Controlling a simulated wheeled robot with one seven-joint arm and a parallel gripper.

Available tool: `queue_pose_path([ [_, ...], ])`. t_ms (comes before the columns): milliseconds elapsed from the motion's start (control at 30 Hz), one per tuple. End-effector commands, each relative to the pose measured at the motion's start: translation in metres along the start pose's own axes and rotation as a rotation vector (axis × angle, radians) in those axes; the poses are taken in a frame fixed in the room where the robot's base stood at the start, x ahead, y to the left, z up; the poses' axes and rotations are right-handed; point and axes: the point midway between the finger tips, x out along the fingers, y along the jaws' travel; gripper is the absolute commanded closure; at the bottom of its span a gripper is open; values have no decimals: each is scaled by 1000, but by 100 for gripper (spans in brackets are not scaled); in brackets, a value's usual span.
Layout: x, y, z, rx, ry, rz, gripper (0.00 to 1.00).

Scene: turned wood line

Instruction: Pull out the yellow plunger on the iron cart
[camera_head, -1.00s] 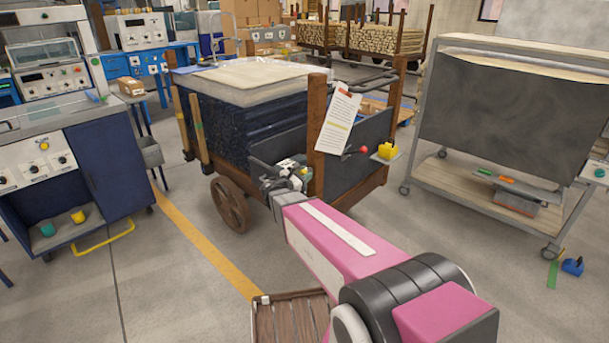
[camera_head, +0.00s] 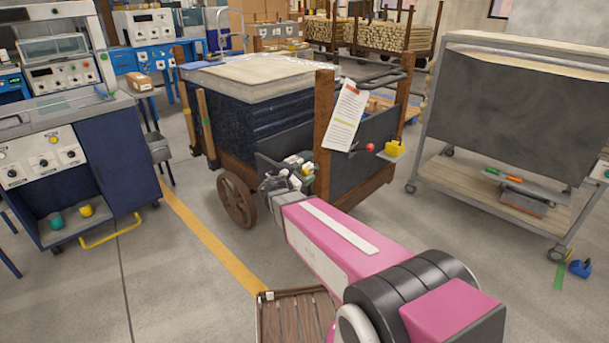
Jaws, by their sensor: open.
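The cart (camera_head: 352,165) stands at the centre, with dark panels, brown wooden posts and a spoked wheel. My gripper (camera_head: 271,181) is at its near lower side, close to a small cluster of white, green and yellow parts (camera_head: 306,170). A yellow bit in this cluster may be the plunger, but it is too small and partly covered to be sure. The jaws are open; I cannot tell whether they touch anything.
A paper sheet (camera_head: 344,115) hangs on the cart's front post. A blue workbench (camera_head: 112,185) stands at left and a wheeled rack (camera_head: 505,115) at right. A slatted wooden pallet (camera_head: 290,318) lies on the floor beside my arm. The floor left of the cart is mostly clear.

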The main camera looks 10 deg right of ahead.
Motion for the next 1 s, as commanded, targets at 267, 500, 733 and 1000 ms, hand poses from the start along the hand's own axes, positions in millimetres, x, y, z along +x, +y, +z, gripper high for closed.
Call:
queue_pose_path([
  [267,-40,-1,0,0,2,3,37],
  [500,-81,-1,0,0,1,3,37],
  [733,-102,0,0,0,2,1,37],
  [1000,-106,0,0,0,1,0,37],
])
